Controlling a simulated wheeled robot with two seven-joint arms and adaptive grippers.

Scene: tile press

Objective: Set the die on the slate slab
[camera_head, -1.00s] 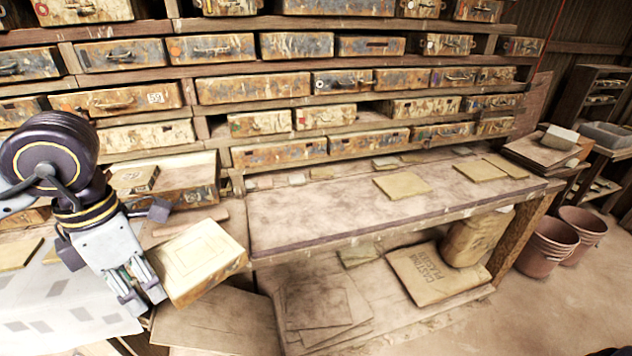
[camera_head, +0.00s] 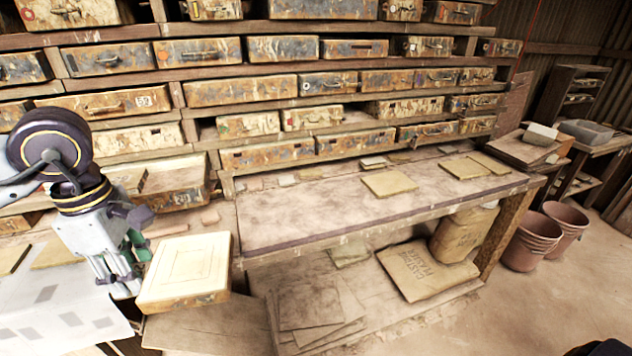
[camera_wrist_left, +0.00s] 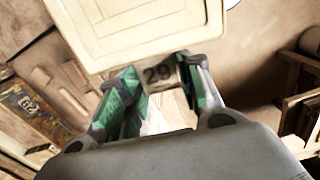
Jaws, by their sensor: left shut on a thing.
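The die (camera_head: 187,268) is a square cream block with a pattern of nested squares on top and worn brown sides. My left gripper (camera_head: 132,278) is shut on its left edge and holds it nearly level, in front of the long bench. In the left wrist view, the die (camera_wrist_left: 140,28) fills the top middle, and its side marked 29 is between the fingers (camera_wrist_left: 160,88). Several flat slabs are in view, such as a tan one (camera_head: 389,184) on the bench. I cannot tell which is the slate slab. My right gripper is not in view.
The long bench (camera_head: 310,215) has bare room at its front left. Rows of worn drawers (camera_head: 240,90) stand behind it. A sack (camera_head: 425,270) and stacked sheets (camera_head: 315,305) lie on the shelf below. Pink buckets (camera_head: 535,240) stand at right.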

